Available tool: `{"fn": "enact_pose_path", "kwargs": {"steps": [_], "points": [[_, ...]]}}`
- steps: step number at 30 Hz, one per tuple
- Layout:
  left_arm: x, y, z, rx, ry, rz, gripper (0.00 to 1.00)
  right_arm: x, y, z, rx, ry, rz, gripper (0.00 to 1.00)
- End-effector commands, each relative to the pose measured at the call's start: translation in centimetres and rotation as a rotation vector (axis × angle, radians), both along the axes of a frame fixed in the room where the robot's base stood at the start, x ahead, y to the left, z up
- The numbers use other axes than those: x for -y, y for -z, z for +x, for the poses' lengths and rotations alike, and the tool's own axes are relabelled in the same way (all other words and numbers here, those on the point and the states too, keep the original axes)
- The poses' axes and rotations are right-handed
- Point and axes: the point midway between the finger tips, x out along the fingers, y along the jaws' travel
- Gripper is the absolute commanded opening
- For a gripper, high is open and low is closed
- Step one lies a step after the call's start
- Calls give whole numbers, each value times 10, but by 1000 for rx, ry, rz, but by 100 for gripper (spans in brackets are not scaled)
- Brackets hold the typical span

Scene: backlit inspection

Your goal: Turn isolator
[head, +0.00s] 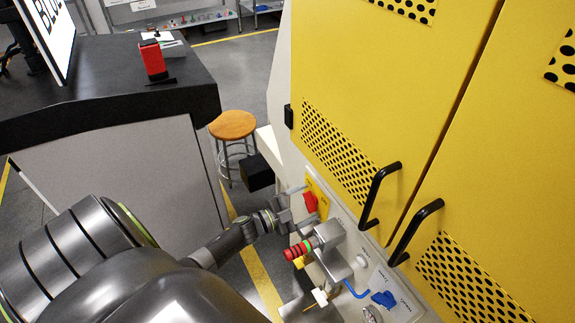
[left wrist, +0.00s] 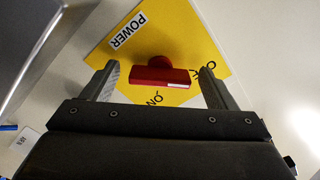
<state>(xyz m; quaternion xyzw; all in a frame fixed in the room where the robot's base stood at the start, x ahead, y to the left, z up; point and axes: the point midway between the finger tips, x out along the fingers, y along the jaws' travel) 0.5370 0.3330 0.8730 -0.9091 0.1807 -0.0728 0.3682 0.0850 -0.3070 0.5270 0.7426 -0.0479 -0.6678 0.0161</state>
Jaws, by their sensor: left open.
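The isolator is a red rotary handle (head: 310,201) on a yellow plate (head: 322,196) on the machine's side panel. In the left wrist view the red handle (left wrist: 160,76) lies between my two fingertips, with a gap on each side. Its bar runs roughly across the picture. The yellow plate (left wrist: 122,62) carries a POWER label, with ON below the handle and partly hidden lettering to its right. My left gripper (head: 296,205) is open at the isolator, its fingers on either side of the handle. My right gripper is not in view.
Black door handles (head: 380,192) stick out from the yellow doors. A stool (head: 232,126) and a dark desk (head: 110,78) stand to the left.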

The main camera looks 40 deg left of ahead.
Motion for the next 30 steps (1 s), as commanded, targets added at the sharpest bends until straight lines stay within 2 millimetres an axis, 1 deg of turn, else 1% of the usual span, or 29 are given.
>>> {"fn": "enact_pose_path", "kwargs": {"steps": [5, 8, 11, 21, 24, 27, 30], "points": [[-2, 0, -5, 0, 0, 1, 80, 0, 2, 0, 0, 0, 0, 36], [-7, 2, -17, -1, 0, 2, 80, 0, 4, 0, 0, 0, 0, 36], [-15, 3, -36, -1, 0, 4, 80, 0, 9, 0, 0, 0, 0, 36], [-45, 4, -108, -4, 1, 3, 80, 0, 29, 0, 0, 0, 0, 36], [-53, 4, -127, -5, -1, 2, 80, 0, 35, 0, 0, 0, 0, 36], [-59, 3, -142, -4, 0, 2, 80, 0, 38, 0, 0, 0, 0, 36], [-63, 2, -153, -2, 1, 1, 80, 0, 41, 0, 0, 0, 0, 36]]}}
